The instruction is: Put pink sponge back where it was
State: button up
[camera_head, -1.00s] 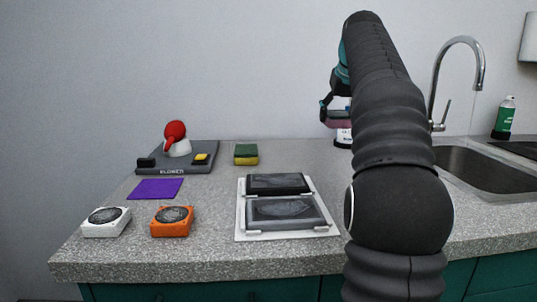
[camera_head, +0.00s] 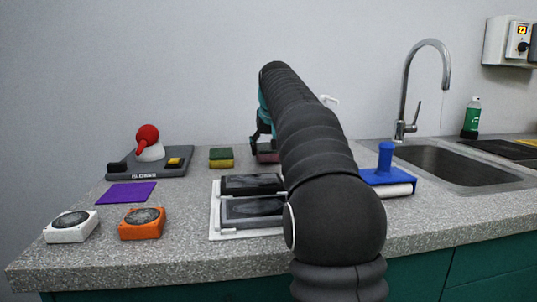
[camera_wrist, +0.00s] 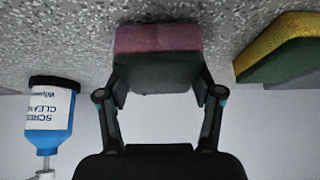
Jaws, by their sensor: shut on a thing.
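The pink sponge (camera_head: 267,153), pink with a dark pad, is in my gripper at the back of the counter, just right of the green and yellow sponge (camera_head: 221,158). My gripper (camera_head: 263,142) is shut on it, partly hidden by my arm. In the wrist view, the pink sponge (camera_wrist: 157,40) sits between the two fingers (camera_wrist: 160,85), its pink face toward the counter. It is at or very close to the counter top; I cannot tell if it touches. The green and yellow sponge (camera_wrist: 283,50) is apart from it, at the right.
A white tray (camera_head: 216,222) with dark devices lies in front. A blue roller (camera_head: 386,170) lies right of my arm, by the sink (camera_head: 455,165). A purple cloth (camera_head: 126,193) lies left.

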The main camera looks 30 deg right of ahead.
jog(key=shift+f, duration=0.4)
jog(key=shift+f, duration=0.1)
jog(key=o, duration=1)
jog(key=p+v, duration=0.2)
jog(key=v, duration=1)
